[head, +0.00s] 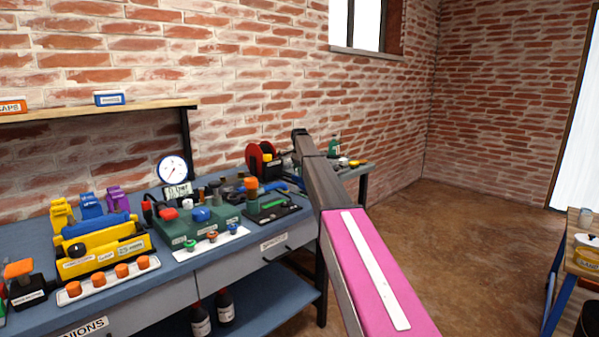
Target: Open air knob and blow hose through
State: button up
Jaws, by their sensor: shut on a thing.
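A green block (178,235) on the bench carries a red knob (169,214) and a blue knob (201,214). I cannot tell which knob is for air, or whether either is open. A round white gauge (172,170) stands behind the block. A red reel-like thing (256,158) stands at the bench's far end. I cannot make out a hose for sure. My arm, pink near me and dark farther out, reaches toward the far end of the bench. My gripper does not show; it is hidden at or beyond the arm's far end.
The blue bench (170,277) also holds a yellow rack (105,250), a white strip of orange caps (107,278) and a black tray (272,212). A wooden shelf (150,106) hangs above. A small table (585,262) stands at right. The brown floor between is clear.

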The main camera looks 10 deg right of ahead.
jog(key=n, duration=1.3)
jog(key=shift+n, duration=1.9)
jog(key=o, duration=0.9)
jog(key=shift+r, duration=0.15)
